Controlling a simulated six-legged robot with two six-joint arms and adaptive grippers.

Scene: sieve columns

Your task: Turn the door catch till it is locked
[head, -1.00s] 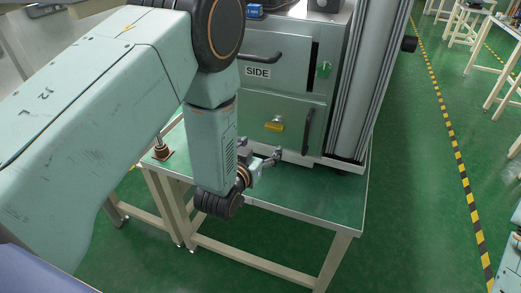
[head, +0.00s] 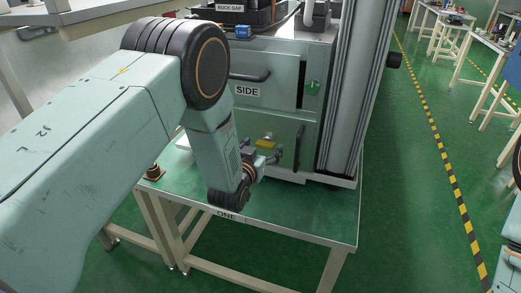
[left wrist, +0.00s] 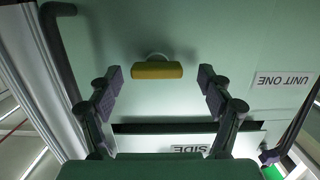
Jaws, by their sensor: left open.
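The door catch is a small yellow bar (head: 265,145) on the lower pale green door (head: 285,128) of the cabinet. In the left wrist view the yellow bar (left wrist: 157,70) lies level across the picture on a round pale mount. My left gripper (head: 273,155) is open in front of the lower door, close to the catch. In the left wrist view its fingertips (left wrist: 159,76) stand on either side of the bar, with a gap at each end. Whether they touch the door cannot be told. My right gripper is not in view.
A dark upright handle (head: 300,147) sits right of the catch. The green tabletop (head: 310,212) is clear in front. A metal column (head: 350,90) stands right.

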